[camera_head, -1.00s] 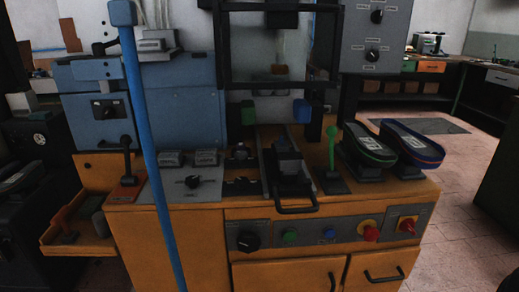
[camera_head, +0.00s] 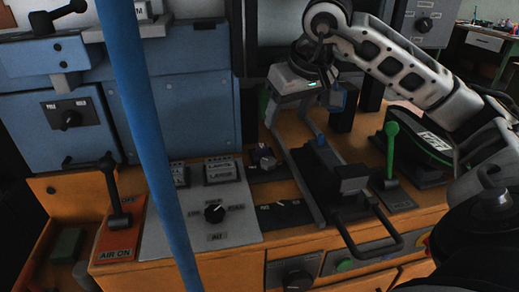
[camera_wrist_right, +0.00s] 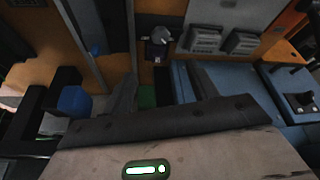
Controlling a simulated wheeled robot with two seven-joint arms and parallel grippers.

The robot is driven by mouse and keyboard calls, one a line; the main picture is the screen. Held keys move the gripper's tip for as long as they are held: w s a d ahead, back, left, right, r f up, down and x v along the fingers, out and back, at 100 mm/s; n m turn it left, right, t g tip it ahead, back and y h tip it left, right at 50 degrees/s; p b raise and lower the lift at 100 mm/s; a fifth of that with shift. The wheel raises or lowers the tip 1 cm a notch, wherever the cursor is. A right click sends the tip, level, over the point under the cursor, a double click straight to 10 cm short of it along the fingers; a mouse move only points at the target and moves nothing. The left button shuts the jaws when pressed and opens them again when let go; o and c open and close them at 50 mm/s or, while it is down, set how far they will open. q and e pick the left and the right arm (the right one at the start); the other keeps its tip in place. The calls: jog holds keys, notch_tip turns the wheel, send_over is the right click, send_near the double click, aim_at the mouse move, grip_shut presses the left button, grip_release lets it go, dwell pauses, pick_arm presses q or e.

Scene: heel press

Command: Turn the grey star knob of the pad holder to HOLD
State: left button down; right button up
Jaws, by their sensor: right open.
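The small grey star knob (camera_head: 263,154) sits on a dark plate on the orange bench top, left of the black slide and behind the panel with the dial. It also shows in the right wrist view (camera_wrist_right: 160,37), at the top centre. Its HOLD marking is too small to read. My right gripper (camera_head: 306,106) reaches in from the right, above the bench and behind and to the right of the knob. In the wrist view its two fingers (camera_wrist_right: 163,88) are spread apart with nothing between them, and the knob lies beyond their tips. My left gripper is not in view.
A blue post (camera_head: 150,130) stands in front on the left. A black slide with a handle (camera_head: 345,185) and a green-knobbed lever (camera_head: 391,150) lie right of the knob. A grey dial panel (camera_head: 235,220) and the AIR ON lever (camera_head: 117,200) are to the left.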

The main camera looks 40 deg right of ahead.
aim_at(269, 161)
jog(key=x, duration=1.5)
jog(key=shift+s+a+f, duration=0.1)
jog(key=shift+s+f, duration=0.05)
jog(key=shift+s, duration=0.15)
jog(key=c, duration=1)
